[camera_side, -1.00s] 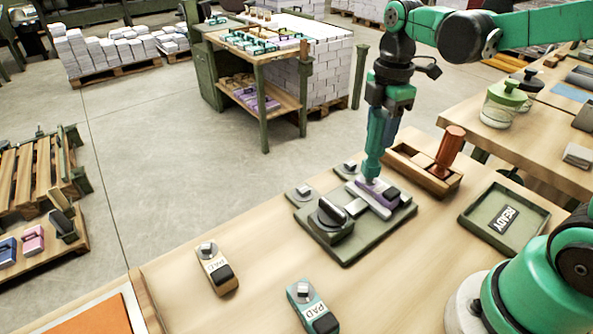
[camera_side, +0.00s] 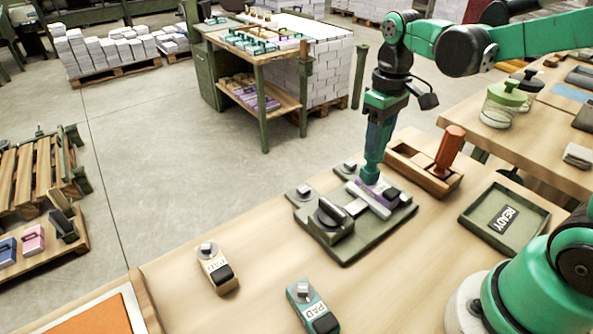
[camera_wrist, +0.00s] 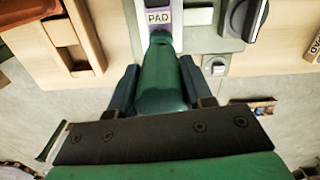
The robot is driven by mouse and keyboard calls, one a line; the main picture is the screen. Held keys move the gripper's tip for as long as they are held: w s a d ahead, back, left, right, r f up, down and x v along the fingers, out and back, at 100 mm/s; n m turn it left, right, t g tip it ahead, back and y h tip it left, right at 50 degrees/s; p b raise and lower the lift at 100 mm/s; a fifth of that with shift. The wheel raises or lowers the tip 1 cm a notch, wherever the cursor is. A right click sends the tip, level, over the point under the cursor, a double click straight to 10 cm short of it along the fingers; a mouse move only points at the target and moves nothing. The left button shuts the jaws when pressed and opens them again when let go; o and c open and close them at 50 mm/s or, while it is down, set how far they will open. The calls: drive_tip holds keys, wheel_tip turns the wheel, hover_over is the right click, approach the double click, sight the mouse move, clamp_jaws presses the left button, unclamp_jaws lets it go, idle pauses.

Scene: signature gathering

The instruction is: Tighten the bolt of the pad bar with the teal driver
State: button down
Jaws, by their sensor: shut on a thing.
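My gripper (camera_side: 380,132) is shut on the teal driver (camera_side: 374,160), which points down, nearly upright. In the wrist view the driver (camera_wrist: 163,82) sits between the two dark fingers. Its lower end is at the purple pad bar (camera_side: 361,196), over the end away from the dark block. The bar lies in the green fixture (camera_side: 350,253), by the fixture's dark clamp knob (camera_side: 331,214). The bar's "PAD" label (camera_wrist: 159,17) shows in the wrist view. The bolt is hidden under the driver, so I cannot tell how deep it sits.
A wooden rack (camera_side: 407,172) with an orange driver (camera_side: 449,148) stands behind and right. A green "READY" tray (camera_side: 476,224) is at right. A tan pad bar (camera_side: 217,268) and a teal pad bar (camera_side: 313,306) lie in front on the bench.

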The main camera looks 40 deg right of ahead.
drive_tip(key=shift+m, duration=0.3)
drive_tip(key=shift+n, duration=0.7)
drive_tip(key=shift+r, duration=0.15)
drive_tip(key=shift+r, duration=2.2)
